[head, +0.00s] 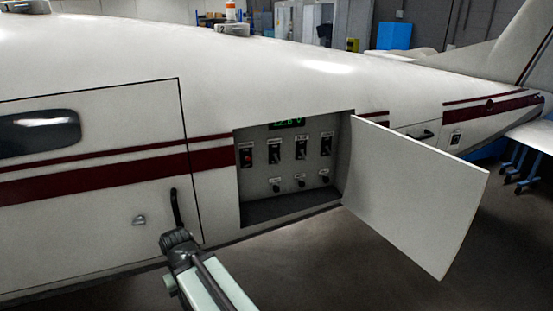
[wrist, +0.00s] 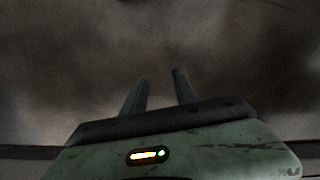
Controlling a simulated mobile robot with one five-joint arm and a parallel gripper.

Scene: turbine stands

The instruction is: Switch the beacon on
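A switch panel (head: 289,165) sits in an open recess in the side of a white aircraft, in the head view. It has an upper row of several dark toggle switches (head: 301,150) with small labels, and a lower row of knobs (head: 300,183). The leftmost upper switch (head: 246,156) shows a red spot. The labels are too small to read, so I cannot tell which switch is the beacon's. A green display (head: 287,123) is lit above. My gripper (wrist: 160,76) shows in the wrist view with its two fingers apart and nothing between them. The panel is not recognisable there.
The white hatch door (head: 418,195) stands open, sticking out to the right of the recess. A cabin door with a dark handle (head: 176,208) is left of it. My arm is low in front of the fuselage, below and left of the panel. The floor (head: 330,270) before the recess looks clear.

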